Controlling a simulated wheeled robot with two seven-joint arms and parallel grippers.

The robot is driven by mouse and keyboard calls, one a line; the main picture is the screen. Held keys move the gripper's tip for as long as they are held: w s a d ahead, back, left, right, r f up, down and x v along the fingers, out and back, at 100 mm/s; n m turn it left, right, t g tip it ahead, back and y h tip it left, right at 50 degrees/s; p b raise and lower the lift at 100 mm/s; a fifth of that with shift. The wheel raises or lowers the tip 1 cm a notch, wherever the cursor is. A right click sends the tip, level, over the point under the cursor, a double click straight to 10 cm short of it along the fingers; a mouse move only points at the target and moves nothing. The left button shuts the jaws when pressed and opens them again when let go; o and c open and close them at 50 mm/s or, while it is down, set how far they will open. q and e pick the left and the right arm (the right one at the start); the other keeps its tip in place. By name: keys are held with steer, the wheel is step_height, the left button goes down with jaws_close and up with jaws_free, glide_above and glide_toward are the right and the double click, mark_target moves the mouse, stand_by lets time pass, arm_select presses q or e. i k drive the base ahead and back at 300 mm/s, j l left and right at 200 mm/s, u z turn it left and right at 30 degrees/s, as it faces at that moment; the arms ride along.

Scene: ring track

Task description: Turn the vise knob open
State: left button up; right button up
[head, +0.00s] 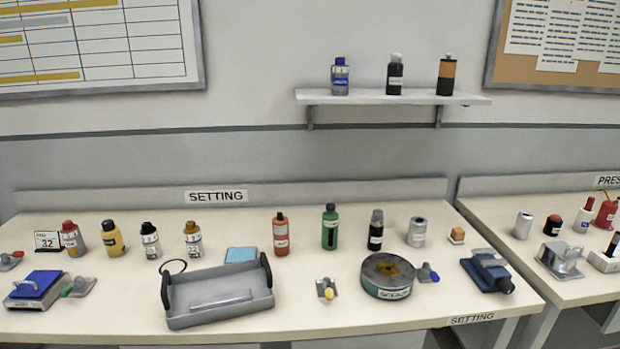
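A blue vise (484,268) sits near the right end of the table marked SETTING, with grey metal jaws on top. Its dark knob (507,286) is at the front right end of the vise, close to the table's front right corner. Whether the jaws are open or closed is too small to tell. Neither of my grippers is in view, and nothing touches the vise.
A round tin (388,291) and a small clamp with a blue tip (428,273) stand left of the vise. A small tan block (457,236) is behind it. A grey tray (220,312) with black handles lies further left. A second table (550,283) adjoins at the right.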

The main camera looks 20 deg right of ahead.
mark_target(505, 285)
steer(key=z, duration=1.7)
